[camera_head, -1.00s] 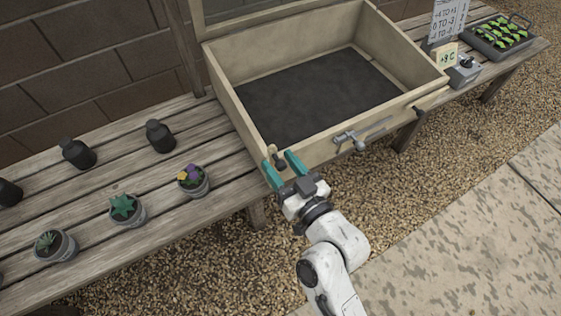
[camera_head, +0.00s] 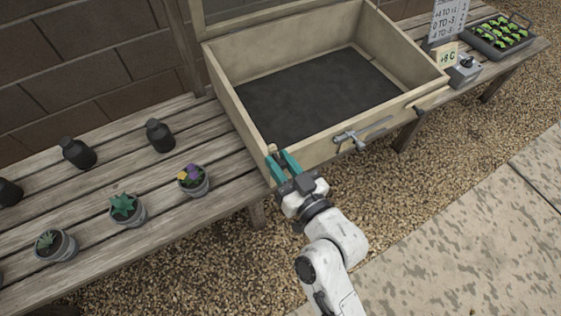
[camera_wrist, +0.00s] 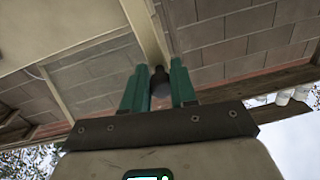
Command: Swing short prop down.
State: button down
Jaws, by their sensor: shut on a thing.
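My gripper (camera_head: 278,157) is at the front left corner of the wooden cold-frame box (camera_head: 330,152). Its teal fingers are closed around a small dark knob (camera_wrist: 159,79), which shows between them in the wrist view. A pale wooden bar (camera_wrist: 146,28) runs up from behind the knob in the wrist view; it looks like the short prop. In the head view the fingers hide most of it, with only a small wooden tip (camera_head: 271,149) showing above them. I cannot tell the bar's full tilt.
A metal latch (camera_head: 350,138) sticks out from the box's front wall. Potted plants (camera_head: 194,180) and dark bottles (camera_head: 160,136) stand on the left bench. A sign (camera_head: 448,20), a small card (camera_head: 447,57) and a seedling tray (camera_head: 499,36) are at right. Gravel in front is clear.

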dwell(0.4)
jog(key=w+d+f+m+b, duration=0.1)
jog(key=d+f+m+b, duration=0.1)
jog(key=m, duration=0.3)
jog(key=w+d+f+m+b, duration=0.2)
jog(key=m, duration=0.3)
jog(key=w+d+f+m+b, duration=0.2)
jog(key=d+m, duration=0.1)
jog(key=m, duration=0.3)
jog(key=shift+f+t, duration=0.2)
jog(key=shift+t, duration=0.2)
jog(key=shift+d+f+m+b, duration=0.1)
jog(key=shift+f+m+b, duration=0.05)
jog(key=shift+f+m, duration=0.55)
jog(key=shift+d+f+m+b, duration=0.15)
jog(key=shift+f+m, duration=0.2)
jog(key=shift+m, duration=0.55)
jog(key=shift+a, duration=0.1)
jog(key=c, duration=0.9)
grip_release()
jog(key=shift+f, duration=0.1)
jog(key=shift+c, duration=0.2)
